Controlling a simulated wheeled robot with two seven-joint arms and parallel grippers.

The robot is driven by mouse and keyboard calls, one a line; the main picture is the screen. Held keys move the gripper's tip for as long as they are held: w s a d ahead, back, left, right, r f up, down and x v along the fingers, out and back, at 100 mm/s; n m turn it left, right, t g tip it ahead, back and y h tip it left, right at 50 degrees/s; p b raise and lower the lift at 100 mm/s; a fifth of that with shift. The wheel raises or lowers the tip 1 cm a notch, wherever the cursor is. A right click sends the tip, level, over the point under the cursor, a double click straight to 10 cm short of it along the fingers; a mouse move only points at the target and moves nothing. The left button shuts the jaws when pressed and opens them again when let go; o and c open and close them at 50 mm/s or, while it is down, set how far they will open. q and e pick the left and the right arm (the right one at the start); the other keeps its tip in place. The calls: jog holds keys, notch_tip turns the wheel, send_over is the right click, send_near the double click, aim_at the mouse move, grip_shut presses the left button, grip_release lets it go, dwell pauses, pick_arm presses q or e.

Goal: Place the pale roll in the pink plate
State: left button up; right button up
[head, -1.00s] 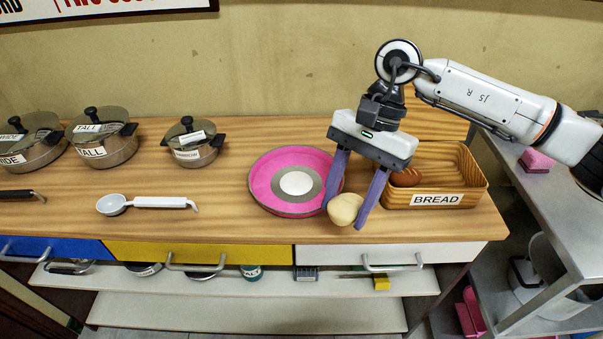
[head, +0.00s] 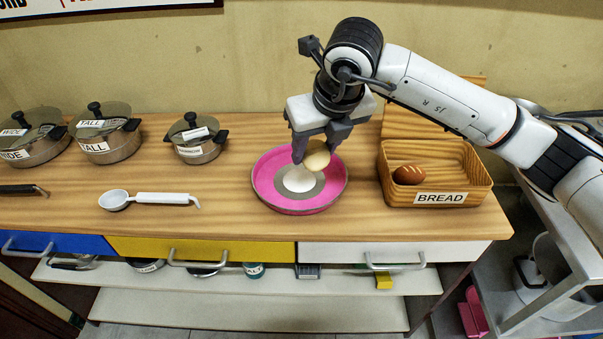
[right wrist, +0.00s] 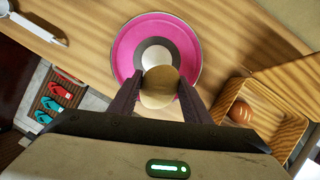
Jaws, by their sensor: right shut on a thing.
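The pale roll (head: 317,155) is held between the fingers of my right gripper (head: 312,150), above the plate. It also shows in the right wrist view (right wrist: 160,86), between the two dark fingers. The pink plate (head: 328,193) has a grey ring and a white centre and sits on the wooden counter; in the right wrist view the plate (right wrist: 128,50) lies beyond and below the roll. The height of the roll above the plate is hard to judge. My left gripper is not in view.
A wooden box labelled BREAD (head: 470,185) stands right of the plate with a brown loaf (head: 409,175) inside. A white ladle (head: 150,199) lies to the left. Lidded pots (head: 197,140) stand at the back left.

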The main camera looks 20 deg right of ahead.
aim_at(322, 167)
notch_tip(322, 167, down, 10)
jog(key=shift+r+p, duration=0.15)
jog(key=shift+p, duration=0.2)
jog(key=o, duration=1.1)
jog(key=shift+c, duration=0.2)
jog(key=b+v, duration=0.1)
jog(key=v, duration=1.1)
